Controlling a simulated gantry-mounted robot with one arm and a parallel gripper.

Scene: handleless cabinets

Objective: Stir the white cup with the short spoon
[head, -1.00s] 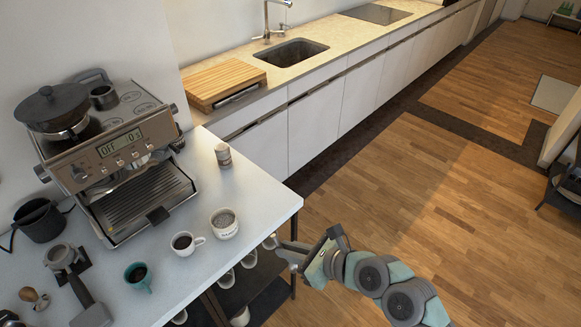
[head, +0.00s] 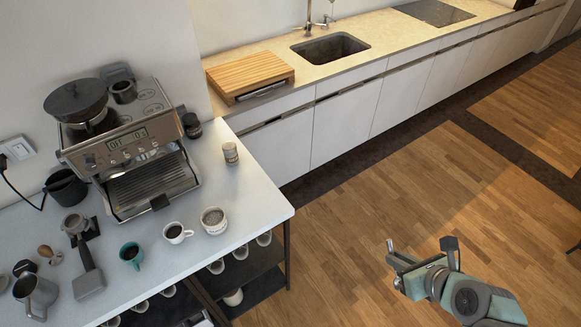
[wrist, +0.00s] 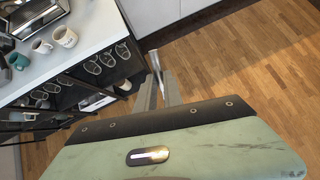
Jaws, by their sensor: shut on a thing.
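The white cup (head: 176,233) stands upright on the worktop with dark liquid in it. In the wrist view the white cup (wrist: 41,48) is at the upper left. My gripper (head: 395,256) is out over the wooden floor, to the right of the worktop and well apart from the cup. In the wrist view my gripper (wrist: 158,92) is shut on a thin metallic piece, which looks like the short spoon (wrist: 155,62). Its lower part is hidden between the fingers. The spoon cannot be made out clearly in the head view.
A teal cup (head: 131,255) and a labelled white container (head: 213,220) flank the white cup. The espresso machine (head: 135,150) stands behind, a small canister (head: 230,153) near the worktop's far corner. More cups sit on shelves below. Open floor surrounds my gripper.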

